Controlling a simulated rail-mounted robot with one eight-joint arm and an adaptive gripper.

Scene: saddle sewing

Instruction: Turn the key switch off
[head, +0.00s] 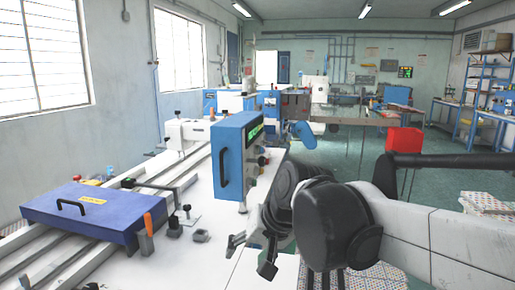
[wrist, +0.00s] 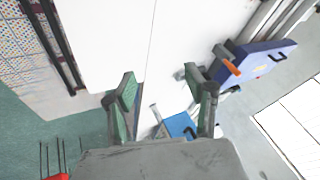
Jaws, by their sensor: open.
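A blue control box (head: 228,160) with a black handle stands upright on the white table, left of centre in the head view. Its right-hand face carries a small green display and several knobs or buttons, seen at a steep angle. I cannot make out which of them is the key switch. My gripper (head: 252,257) is open and empty, in front of the box and apart from it. In the wrist view my gripper (wrist: 165,100) shows its two fingers spread, with part of the blue box (wrist: 181,125) beyond them. The key switch is not discernible there either.
The white table (head: 190,262) holds a blue-purple flat cover (head: 95,212) with a black handle and an orange-handled part (head: 148,225). Rails run along its left side. A red object (head: 404,141) stands farther back at the right. Green floor lies beyond.

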